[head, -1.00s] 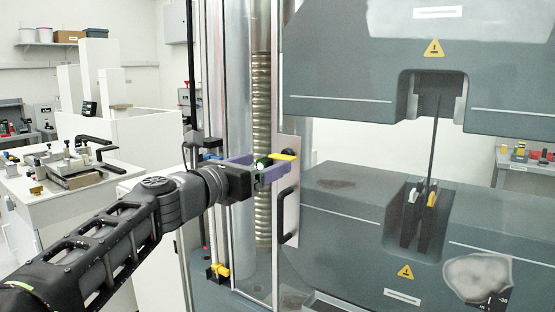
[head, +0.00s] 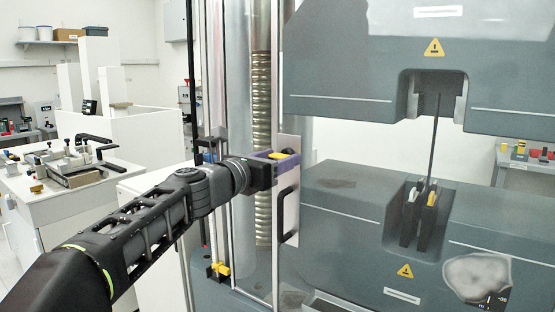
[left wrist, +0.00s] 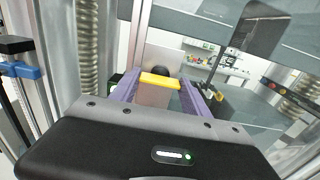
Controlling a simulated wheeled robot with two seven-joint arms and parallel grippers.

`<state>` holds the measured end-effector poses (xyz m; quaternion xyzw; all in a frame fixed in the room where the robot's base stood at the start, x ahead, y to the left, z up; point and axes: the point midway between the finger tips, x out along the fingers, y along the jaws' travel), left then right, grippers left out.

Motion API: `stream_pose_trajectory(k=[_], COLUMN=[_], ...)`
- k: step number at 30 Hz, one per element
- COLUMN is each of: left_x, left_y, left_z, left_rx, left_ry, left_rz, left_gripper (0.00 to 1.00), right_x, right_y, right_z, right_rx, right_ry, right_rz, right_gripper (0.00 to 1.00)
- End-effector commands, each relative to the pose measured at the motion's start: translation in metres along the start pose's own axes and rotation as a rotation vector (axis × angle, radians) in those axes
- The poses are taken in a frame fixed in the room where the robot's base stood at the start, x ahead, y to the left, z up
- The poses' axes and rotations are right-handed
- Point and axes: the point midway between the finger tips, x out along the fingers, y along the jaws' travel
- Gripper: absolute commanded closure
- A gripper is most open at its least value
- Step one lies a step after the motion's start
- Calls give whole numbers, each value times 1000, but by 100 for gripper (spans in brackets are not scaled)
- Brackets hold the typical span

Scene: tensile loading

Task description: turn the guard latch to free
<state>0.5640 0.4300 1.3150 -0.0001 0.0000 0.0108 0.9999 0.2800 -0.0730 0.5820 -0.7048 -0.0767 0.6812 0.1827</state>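The guard latch (head: 285,153) is a small yellow handle on a light plate at the edge of the clear guard door. In the left wrist view the yellow handle (left wrist: 160,80) lies crosswise between my fingertips. My left gripper (head: 281,160) has purple fingers and is at the latch. In the left wrist view its fingers (left wrist: 160,86) stand wide apart, one on each side of the handle. I cannot tell whether they touch its ends. The fingers partly hide the latch in the head view. My right gripper is not in view.
A black door handle (head: 287,215) sits just below the latch. The testing machine's upper grip (head: 437,95) and lower grip (head: 420,215) are to the right. A white bench with a fixture (head: 75,170) stands at the left. A threaded column (head: 261,110) rises behind the guard.

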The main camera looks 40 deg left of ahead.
Motion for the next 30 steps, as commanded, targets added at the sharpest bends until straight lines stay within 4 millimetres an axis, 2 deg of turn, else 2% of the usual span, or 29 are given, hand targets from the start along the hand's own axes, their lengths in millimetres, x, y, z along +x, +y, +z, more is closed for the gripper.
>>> stream_pose_trajectory(k=[2, 14, 23, 30], left_x=[0, 0, 0, 0], left_y=[0, 0, 0, 0], left_z=[0, 0, 0, -1], left_rx=[0, 0, 23, 113], left_ry=[0, 0, 0, -1], left_rz=[0, 0, -1, -1], left_gripper=[53, 86, 86, 86], right_x=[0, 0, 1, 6], right_y=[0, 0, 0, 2], right_z=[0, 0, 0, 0], right_rx=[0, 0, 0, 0], right_ry=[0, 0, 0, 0], right_rz=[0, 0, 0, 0], right_gripper=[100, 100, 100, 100])
